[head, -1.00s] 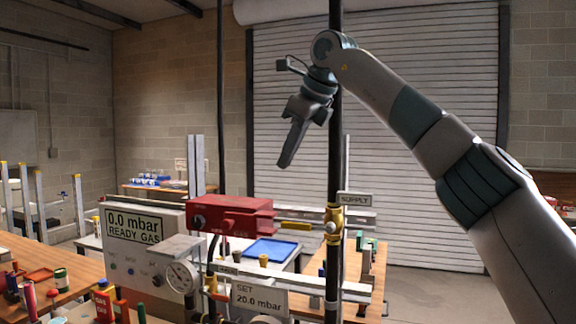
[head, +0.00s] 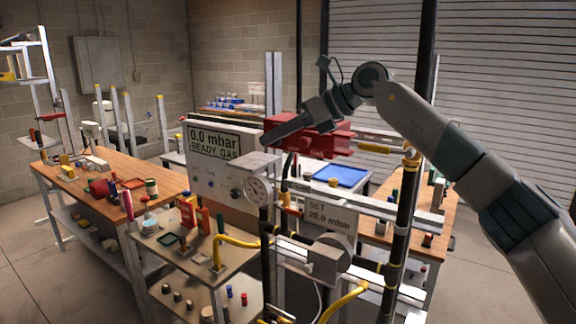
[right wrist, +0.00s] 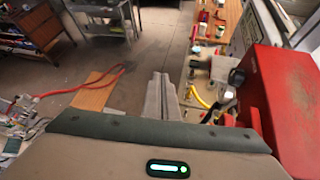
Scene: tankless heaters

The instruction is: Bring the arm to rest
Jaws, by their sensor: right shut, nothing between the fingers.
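My right arm comes in from the right in the head view, bent at the elbow. My right gripper (head: 272,140) points left and a little down, its fingers together and empty. It shows in front of the red box (head: 318,142) and the grey gas test panel, which reads "0.0 mbar READY GAS" (head: 217,143). In the right wrist view the closed fingers (right wrist: 160,98) point away over the floor, and the red box (right wrist: 278,105) stands close on the right. I cannot tell the exact gap between gripper and box. My left gripper is not in view.
A round gauge (head: 258,191), a "SET 20.0 mbar" panel (head: 329,218) and black and yellow pipes crowd the middle. A wooden workbench (head: 160,187) with small parts stands left. A blue tray (head: 341,175) lies behind. Open floor (right wrist: 150,50) shows in the right wrist view.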

